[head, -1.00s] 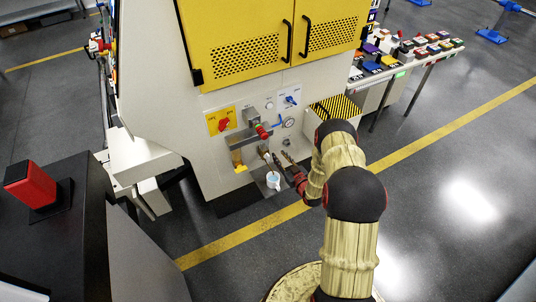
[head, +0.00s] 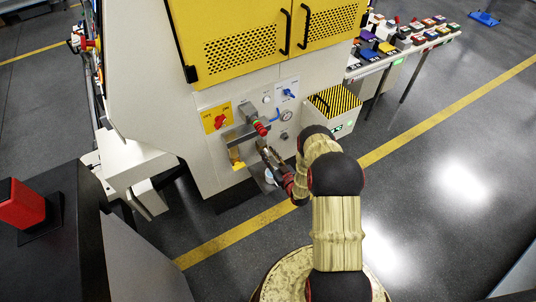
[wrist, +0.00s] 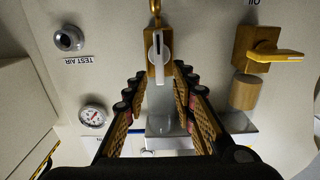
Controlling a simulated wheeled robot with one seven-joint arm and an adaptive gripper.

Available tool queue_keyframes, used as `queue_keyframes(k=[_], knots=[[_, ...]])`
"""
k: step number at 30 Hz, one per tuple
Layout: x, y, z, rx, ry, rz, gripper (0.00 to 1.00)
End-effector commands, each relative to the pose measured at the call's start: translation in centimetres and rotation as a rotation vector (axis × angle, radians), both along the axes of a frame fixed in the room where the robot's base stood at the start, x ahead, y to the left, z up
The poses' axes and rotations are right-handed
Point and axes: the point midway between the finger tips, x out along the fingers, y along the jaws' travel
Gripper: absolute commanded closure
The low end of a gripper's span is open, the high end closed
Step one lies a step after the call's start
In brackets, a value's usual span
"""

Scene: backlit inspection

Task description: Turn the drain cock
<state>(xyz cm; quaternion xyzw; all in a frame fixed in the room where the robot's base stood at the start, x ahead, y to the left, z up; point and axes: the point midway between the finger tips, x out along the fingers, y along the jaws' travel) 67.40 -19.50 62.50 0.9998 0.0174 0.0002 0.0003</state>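In the wrist view, which looks upside down, a small brass cock (wrist: 158,72) with a pale grey lever (wrist: 157,48) stands out from the machine's panel, near the middle. I take it as the drain cock, but I see no label on it. My gripper (wrist: 160,80) is open, with one dark, gold-patterned finger on each side of this cock. I cannot tell whether either finger touches it.
A second brass valve with a yellow lever (wrist: 275,54) is beside it under upside-down "OIL" lettering. A gauge (wrist: 92,116) and a "TEST AIR" port (wrist: 69,38) are on the other side. A white cup (head: 269,176) stands below my gripper. A striped-top box (head: 335,103) is to the right.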

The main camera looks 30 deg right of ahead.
Motion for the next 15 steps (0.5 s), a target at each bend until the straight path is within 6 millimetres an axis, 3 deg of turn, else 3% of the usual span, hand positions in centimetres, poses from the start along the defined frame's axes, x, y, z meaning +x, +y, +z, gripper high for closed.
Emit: queue_keyframes(k=[10,15], knots=[[0.47,0.03,0.02,0.001,0.001,-0.001,0.73],[0.46,0.03,0.02,0.001,0.001,-0.001,0.83]])
